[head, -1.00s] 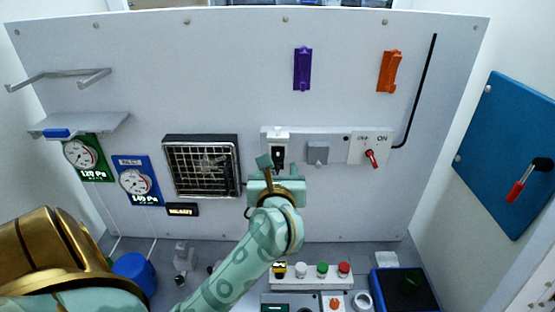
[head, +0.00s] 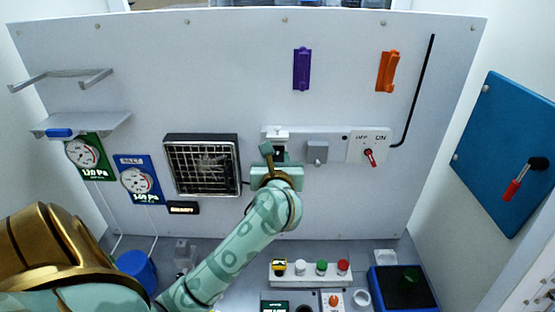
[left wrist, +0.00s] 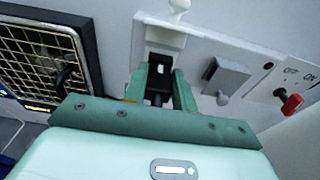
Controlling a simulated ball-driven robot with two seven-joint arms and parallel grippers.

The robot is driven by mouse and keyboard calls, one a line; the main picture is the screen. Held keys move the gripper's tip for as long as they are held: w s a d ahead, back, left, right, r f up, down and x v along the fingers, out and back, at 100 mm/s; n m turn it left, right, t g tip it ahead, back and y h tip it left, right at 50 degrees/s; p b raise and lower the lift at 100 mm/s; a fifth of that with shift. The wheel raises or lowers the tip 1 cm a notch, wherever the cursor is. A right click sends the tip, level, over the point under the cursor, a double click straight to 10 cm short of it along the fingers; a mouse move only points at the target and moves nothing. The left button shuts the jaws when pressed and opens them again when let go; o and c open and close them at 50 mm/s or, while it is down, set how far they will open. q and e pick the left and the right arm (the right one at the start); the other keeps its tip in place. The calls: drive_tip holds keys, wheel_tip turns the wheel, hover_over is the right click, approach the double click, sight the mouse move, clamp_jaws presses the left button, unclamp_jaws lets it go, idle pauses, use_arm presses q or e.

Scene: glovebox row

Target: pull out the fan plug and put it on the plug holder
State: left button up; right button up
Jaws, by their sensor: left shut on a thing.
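The fan (head: 201,165) is a black-framed grille on the back panel. Right of it, a white strip (head: 329,138) carries a socket with a white top piece (head: 277,133), a grey lidded block (head: 317,152) and a red OFF/ON switch lever (head: 370,157). My left gripper (head: 275,164) is at the socket. In the left wrist view, its fingers (left wrist: 160,88) are shut on the black plug (left wrist: 159,82), which is against the socket; the contact is partly hidden. I cannot tell which part is the plug holder. My right gripper is not in view.
Purple (head: 302,69) and orange (head: 388,71) brackets are on the panel above. A shelf (head: 80,124) and gauges (head: 138,180) are at left. A button box (head: 310,273) and blue tray (head: 402,290) stand below. The panel between the brackets and strip is clear.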

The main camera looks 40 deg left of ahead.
use_arm(q)
drive_tip(key=shift+d+f, duration=0.1)
clamp_jaws()
drive_tip(key=shift+s+d, duration=0.1)
drive_tip(key=shift+s, duration=0.05)
drive_tip(key=shift+s+d, duration=0.35)
drive_tip(key=shift+s, duration=0.15)
drive_tip(key=shift+s+d, duration=0.2)
drive_tip(key=shift+s+d, duration=0.15)
drive_tip(key=shift+s, duration=0.05)
drive_tip(key=shift+f+p+v, duration=0.2)
drive_tip(key=shift+p+v, duration=0.05)
drive_tip(key=shift+v, duration=1)
drive_tip(key=shift+f+p+v, duration=0.2)
drive_tip(key=shift+v, duration=1.05)
